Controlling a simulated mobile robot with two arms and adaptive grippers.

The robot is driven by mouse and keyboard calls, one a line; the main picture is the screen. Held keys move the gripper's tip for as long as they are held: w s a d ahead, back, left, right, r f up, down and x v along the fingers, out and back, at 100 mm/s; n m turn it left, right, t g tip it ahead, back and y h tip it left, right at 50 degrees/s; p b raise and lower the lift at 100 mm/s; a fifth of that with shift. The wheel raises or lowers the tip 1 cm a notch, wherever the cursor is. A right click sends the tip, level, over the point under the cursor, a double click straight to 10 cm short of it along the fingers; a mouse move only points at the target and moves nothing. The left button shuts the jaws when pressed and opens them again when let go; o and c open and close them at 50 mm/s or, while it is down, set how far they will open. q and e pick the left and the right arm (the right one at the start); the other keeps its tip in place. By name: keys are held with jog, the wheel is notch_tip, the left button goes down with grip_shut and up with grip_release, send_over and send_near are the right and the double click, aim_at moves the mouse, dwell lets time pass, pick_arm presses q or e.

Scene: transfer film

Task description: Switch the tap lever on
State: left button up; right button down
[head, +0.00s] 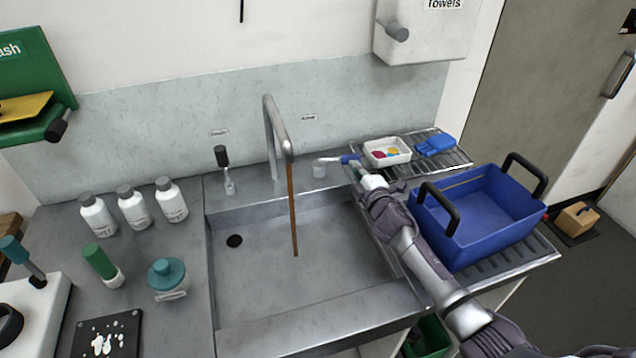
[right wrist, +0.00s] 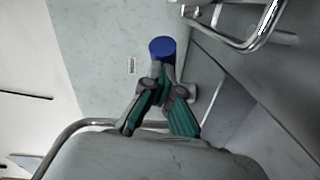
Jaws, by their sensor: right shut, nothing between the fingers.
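The grey tap spout (head: 274,125) rises at the back of the steel sink. A thin brown line, like a stream, runs from its mouth into the basin. A lever with a blue end (head: 349,158) stands right of the spout, its arm lying sideways to the right. A lever with a black end (head: 221,157) stands upright left of the spout. My right gripper (head: 361,172) is shut and empty, right at the blue end. In the right wrist view its fingertips (right wrist: 160,75) overlap the blue end (right wrist: 162,47); I cannot tell whether they touch. My left gripper is out of view.
A blue crate (head: 480,210) with black handles stands right of my right arm. A rack (head: 455,158) behind it bears a white tray (head: 376,153) and a blue glove (head: 436,144). Several white bottles (head: 133,209) stand left of the sink. The basin (head: 250,285) is open.

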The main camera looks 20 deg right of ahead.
jog(key=shift+w+d+r, duration=0.2)
jog(key=shift+d+r, duration=0.35)
jog(key=shift+d, duration=0.05)
jog(key=shift+r, duration=0.15)
notch_tip(320, 180, up, 9)
jog(key=a, duration=0.1)
jog(key=shift+s, duration=0.2)
dwell(0.4)
